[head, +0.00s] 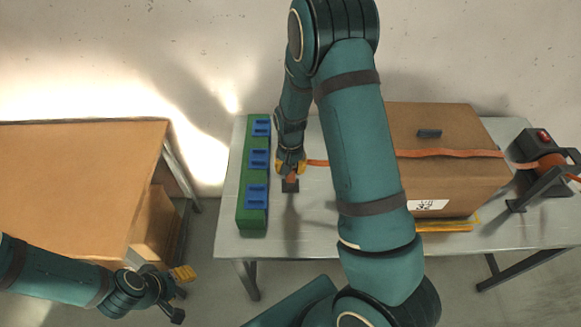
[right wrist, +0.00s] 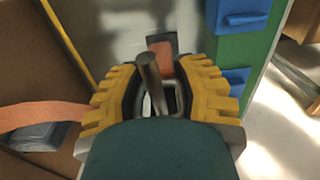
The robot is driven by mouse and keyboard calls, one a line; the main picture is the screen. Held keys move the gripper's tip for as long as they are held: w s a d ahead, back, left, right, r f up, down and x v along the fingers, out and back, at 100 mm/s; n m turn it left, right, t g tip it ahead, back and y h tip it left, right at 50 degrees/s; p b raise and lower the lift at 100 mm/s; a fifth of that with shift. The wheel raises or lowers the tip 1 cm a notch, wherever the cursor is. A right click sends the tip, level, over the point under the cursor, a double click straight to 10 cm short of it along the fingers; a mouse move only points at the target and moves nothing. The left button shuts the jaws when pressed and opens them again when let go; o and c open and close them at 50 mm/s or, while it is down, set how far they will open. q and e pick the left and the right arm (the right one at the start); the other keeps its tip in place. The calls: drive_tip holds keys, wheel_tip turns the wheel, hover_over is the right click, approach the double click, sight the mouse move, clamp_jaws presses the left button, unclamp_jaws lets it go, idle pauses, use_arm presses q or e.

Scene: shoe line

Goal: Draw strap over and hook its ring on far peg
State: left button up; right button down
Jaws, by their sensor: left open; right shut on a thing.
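The orange strap (head: 450,153) runs from the device at the right across the top of the brown carton (head: 440,185) to my right gripper (head: 290,168). My forearm hides part of it. The right gripper (right wrist: 160,95) is shut on the strap's metal ring (right wrist: 180,97). A metal peg (right wrist: 148,70) stands between the fingers, overlapping the ring; I cannot tell if it passes through. The peg's dark base (head: 290,186) sits on the table left of the carton, just below the gripper. My left gripper (head: 181,291) is open and empty at the lower left.
A green rail (head: 243,205) with blue blocks stands along the table's left edge, close to my right gripper. The strap device (head: 535,145) with a red button is at the right. A brown surface (head: 80,180) lies left, across a gap from the grey table (head: 310,235).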

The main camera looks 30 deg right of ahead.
drive_tip(key=c, duration=0.6)
unclamp_jaws()
wheel_tip(320, 180, up, 12)
drive_tip(key=shift+r, duration=0.1)
